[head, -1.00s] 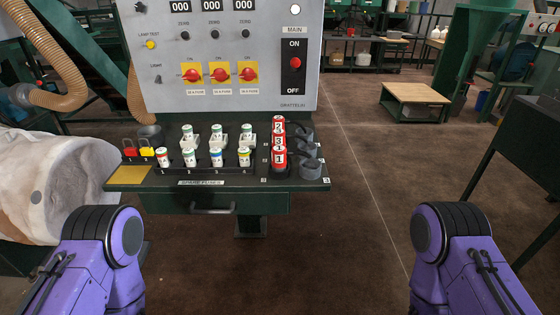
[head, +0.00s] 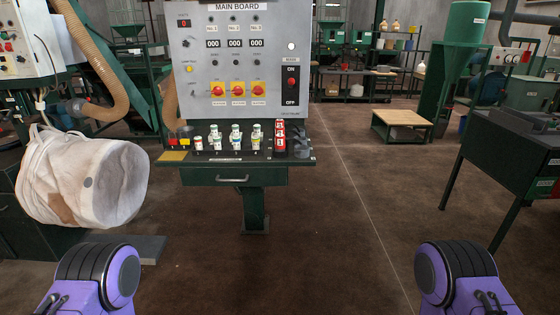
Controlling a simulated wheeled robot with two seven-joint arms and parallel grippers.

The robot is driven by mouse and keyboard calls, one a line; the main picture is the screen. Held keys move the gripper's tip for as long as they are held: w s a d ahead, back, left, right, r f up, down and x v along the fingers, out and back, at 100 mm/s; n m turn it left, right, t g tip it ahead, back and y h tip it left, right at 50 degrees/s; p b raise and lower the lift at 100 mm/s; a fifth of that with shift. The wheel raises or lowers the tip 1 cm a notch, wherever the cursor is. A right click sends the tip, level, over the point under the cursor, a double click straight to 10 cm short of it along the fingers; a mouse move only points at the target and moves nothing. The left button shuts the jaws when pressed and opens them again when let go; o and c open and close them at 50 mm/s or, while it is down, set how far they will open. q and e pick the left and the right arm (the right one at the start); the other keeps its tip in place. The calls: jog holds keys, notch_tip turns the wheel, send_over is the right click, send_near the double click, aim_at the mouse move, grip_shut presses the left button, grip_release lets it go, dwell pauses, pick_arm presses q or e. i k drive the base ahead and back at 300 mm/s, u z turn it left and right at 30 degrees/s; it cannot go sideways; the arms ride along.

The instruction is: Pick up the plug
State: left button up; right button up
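The main board's shelf (head: 230,157) stands ahead of me, left of centre. Red numbered cylinders (head: 280,138) stand in a row near its right end. Dark grey round pieces (head: 302,144) sit just right of them, small and hard to make out. I cannot tell for certain which of these is the plug. Several white capped fuses (head: 236,138) stand along the middle of the shelf. Only purple upper parts of my two arms show at the bottom corners; both grippers are out of view.
A white bulk bag (head: 85,178) hangs at the left, its round mouth facing right. A drawer (head: 232,178) is under the shelf. A dark green table (head: 510,150) stands at the right, a low wooden-topped platform (head: 402,119) farther back. The middle floor is clear.

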aim_at(280, 139)
jog(key=z, duration=1.1)
jog(key=i, duration=1.4)
jog(key=u, duration=0.5)
jog(key=i, duration=0.7)
jog(key=u, duration=0.8)
